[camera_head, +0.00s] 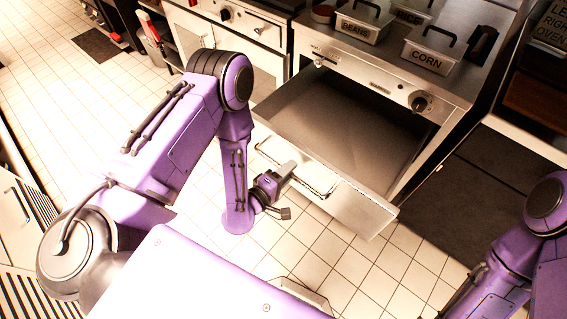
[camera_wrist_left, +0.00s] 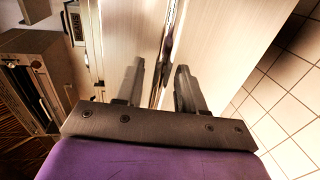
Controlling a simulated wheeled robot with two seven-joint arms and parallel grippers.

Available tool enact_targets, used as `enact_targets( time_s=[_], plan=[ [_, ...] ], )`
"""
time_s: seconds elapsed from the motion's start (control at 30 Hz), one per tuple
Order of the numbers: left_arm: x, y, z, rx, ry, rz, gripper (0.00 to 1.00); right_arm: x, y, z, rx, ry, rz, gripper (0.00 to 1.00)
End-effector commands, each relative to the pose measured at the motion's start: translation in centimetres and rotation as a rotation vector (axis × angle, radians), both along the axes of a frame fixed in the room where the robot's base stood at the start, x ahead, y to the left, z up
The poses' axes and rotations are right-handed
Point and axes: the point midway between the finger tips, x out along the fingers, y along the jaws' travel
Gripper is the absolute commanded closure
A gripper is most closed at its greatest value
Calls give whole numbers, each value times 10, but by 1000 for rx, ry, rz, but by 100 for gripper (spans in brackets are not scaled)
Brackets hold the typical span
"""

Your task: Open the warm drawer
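The warm drawer (camera_head: 340,125) is pulled out of the steel counter unit. Its inside shows empty, and its pale front (camera_head: 358,208) faces me. A pale handle (camera_head: 300,172) runs along the front. My left gripper (camera_head: 285,193) is at the left part of this front, with its fingers spread apart. In the left wrist view, the gripper (camera_wrist_left: 158,85) has a clear gap between its two dark fingers, with the pale metal and a thin dark edge beyond. I cannot tell whether a finger touches the handle. My right gripper is out of view; only part of that arm shows.
Lidded containers labelled BEANS (camera_head: 360,27), RICE (camera_head: 408,17) and CORN (camera_head: 428,60) stand on top of the unit. A knob (camera_head: 419,103) sits on its panel. A dark mat (camera_head: 460,225) lies to the right. Tiled floor (camera_head: 340,250) is open in front of the drawer.

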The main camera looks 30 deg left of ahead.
Motion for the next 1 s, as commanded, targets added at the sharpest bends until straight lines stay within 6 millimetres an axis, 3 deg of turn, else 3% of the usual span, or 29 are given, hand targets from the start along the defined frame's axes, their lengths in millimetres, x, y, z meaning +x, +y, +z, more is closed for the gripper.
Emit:
enact_targets(
  time_s=[0.4, 0.63, 1.0],
  plan=[
    [-79, 20, 11, 0, 5, 0, 61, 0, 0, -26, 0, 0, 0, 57],
    [-96, 24, 18, 0, 2, 1, 61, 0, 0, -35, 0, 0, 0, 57],
    [-98, 24, 20, 0, 2, -1, 61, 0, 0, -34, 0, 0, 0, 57]
  ],
)
